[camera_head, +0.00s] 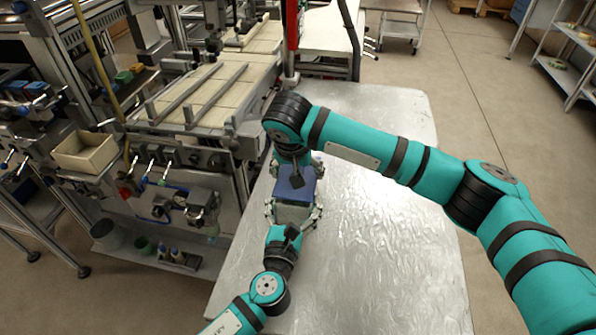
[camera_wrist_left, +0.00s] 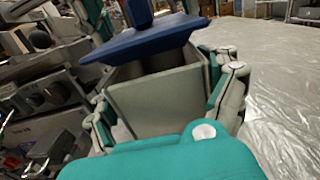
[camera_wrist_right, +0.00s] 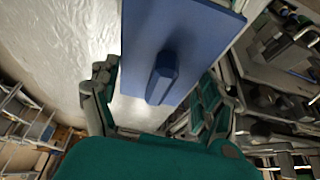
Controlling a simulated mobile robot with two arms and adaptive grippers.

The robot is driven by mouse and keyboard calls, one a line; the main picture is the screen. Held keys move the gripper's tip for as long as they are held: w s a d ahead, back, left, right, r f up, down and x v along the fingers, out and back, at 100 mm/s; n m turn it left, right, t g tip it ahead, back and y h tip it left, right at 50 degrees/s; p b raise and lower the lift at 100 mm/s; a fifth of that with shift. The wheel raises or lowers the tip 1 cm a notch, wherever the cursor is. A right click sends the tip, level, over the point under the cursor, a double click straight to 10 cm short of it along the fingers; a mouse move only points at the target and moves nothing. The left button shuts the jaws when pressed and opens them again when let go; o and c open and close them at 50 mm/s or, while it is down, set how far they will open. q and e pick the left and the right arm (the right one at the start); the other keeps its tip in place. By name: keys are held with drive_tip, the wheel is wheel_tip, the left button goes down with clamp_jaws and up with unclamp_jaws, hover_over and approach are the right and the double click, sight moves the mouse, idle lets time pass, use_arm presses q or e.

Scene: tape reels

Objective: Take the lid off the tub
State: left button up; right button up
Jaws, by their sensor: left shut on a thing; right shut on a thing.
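The grey tub (camera_head: 293,214) stands on the table, and my left gripper (camera_head: 292,211) is shut on it, fingers on two opposite sides. Its plain front wall shows in the left wrist view (camera_wrist_left: 160,103). The blue lid (camera_head: 295,186) is above the tub, tilted, with a gap that shows the dark inside of the tub in the left wrist view (camera_wrist_left: 150,43).
The silvery table (camera_head: 370,240) is bare to the right of the tub. A machine bench with rails (camera_head: 200,95) stands to the left, with a beige bin (camera_head: 85,155) on it. My right arm spans above the table's far part.

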drive_tip(key=shift+r, duration=0.1)
drive_tip(key=shift+r, duration=1.95)
use_arm(q)
drive_tip(key=o, duration=1.5)
